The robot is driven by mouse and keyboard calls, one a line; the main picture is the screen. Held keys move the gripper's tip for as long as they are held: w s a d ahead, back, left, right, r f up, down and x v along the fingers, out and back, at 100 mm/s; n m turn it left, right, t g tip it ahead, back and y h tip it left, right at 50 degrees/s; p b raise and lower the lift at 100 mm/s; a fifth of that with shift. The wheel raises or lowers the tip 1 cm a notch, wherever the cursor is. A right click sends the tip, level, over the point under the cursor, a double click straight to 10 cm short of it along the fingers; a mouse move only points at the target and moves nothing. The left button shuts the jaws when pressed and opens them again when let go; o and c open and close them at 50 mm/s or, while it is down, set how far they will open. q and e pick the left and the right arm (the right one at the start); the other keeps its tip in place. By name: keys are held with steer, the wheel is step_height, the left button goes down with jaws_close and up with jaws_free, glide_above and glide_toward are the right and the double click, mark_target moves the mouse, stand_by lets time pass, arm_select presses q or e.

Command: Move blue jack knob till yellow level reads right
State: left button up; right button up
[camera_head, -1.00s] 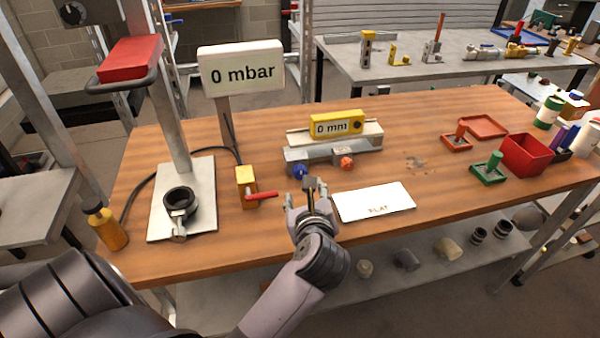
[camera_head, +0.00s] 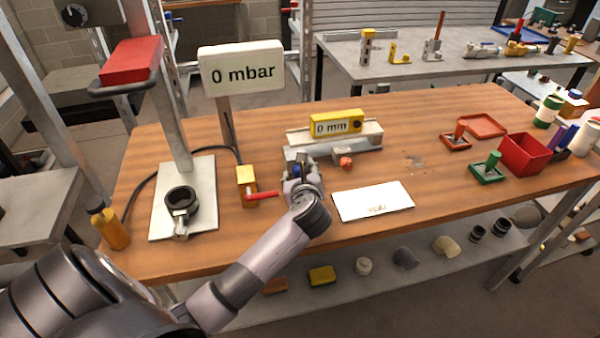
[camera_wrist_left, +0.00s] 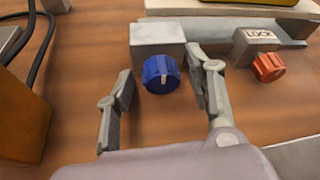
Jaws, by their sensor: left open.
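The yellow level (camera_head: 337,123) reads "0 mm" and sits on a grey jack fixture (camera_head: 362,148) on the wooden bench. The blue jack knob (camera_wrist_left: 161,74) is on the front of the fixture's left block, with a white mark on its face. My left gripper (camera_wrist_left: 158,92) is open in front of it, one finger to the knob's left and one close to its right side. In the head view the gripper (camera_head: 301,172) mostly covers the knob. My right gripper is not in view.
A red-orange lock knob (camera_wrist_left: 269,67) is right of the blue knob under a "LOCK" label. A yellow valve block (camera_head: 245,183) with a red lever (camera_head: 262,195) stands close left of my gripper. A white card (camera_head: 373,202) lies at the right front. A "0 mbar" sign (camera_head: 241,68) stands behind.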

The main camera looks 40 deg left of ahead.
arm_select(q)
steer(key=shift+c, duration=0.3)
steer(key=c, duration=1.1)
steer(key=p, duration=0.1)
steer(key=m+p, duration=0.1)
steer(key=shift+d+r+g+p, duration=0.1)
steer(key=shift+r+g+p, duration=0.15)
steer(key=shift+g+p, duration=0.05)
steer(key=shift+p, duration=0.3)
steer(key=shift+w+f+m+y, duration=0.1)
steer(key=shift+f+m+y, duration=0.1)
steer(key=shift+m+y, duration=0.25)
steer(key=o, duration=1.1)
steer(key=shift+o, duration=0.3)
